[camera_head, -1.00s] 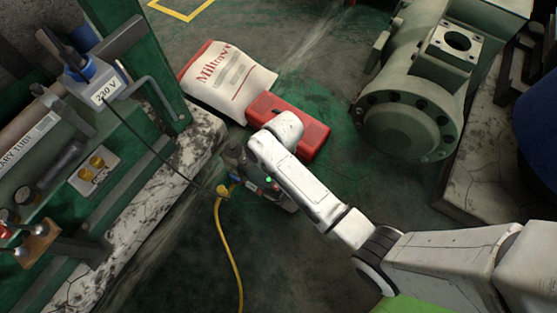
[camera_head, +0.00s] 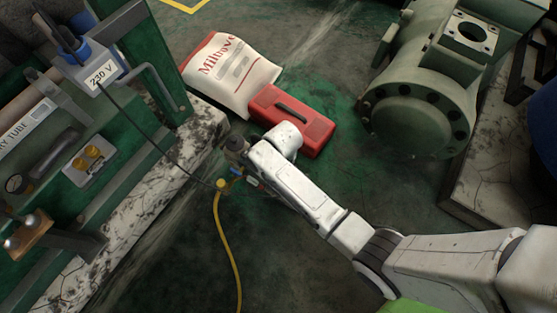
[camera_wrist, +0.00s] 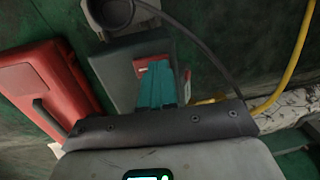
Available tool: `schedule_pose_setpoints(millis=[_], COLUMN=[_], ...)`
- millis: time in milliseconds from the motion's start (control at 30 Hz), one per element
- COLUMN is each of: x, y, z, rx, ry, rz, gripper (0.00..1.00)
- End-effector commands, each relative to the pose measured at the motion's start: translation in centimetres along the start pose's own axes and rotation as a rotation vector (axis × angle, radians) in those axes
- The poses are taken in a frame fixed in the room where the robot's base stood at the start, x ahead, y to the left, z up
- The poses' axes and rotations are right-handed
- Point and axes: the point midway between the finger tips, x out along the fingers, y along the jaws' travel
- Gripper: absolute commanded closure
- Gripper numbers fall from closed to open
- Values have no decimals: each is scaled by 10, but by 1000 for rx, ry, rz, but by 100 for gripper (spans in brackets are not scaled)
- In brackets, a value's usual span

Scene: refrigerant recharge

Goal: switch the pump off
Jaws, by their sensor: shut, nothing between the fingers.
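The pump (camera_head: 236,148) stands on the floor at the middle of the head view, mostly hidden behind my arm. In the wrist view its grey body (camera_wrist: 112,72) lies just beyond my gripper. My gripper (camera_wrist: 158,70) shows there as teal fingers, shut and empty, pointing at the pump. A small red part (camera_wrist: 139,69) shows at the fingertips, partly covered by them. I cannot tell whether the fingers touch it, or how a switch is set. In the head view the gripper is hidden behind my arm.
A red case (camera_head: 293,118) and a white sack (camera_head: 230,72) lie behind the pump. A yellow hose (camera_head: 229,245) and a black cable (camera_head: 150,140) run to it. A 230 V socket box (camera_head: 91,68) sits on the green rig at left. A large green machine (camera_head: 425,100) stands at right.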

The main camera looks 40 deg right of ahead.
Motion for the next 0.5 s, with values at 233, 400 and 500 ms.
schedule_pose_setpoints(millis=[233, 400, 500], x=[11, 13, 13], y=[-5, -6, -4], z=[2, 3, 3], rx=[0, 0, 0], ry=[-2, -3, -3], rz=[124, 120, 119], gripper=[100, 100, 100])
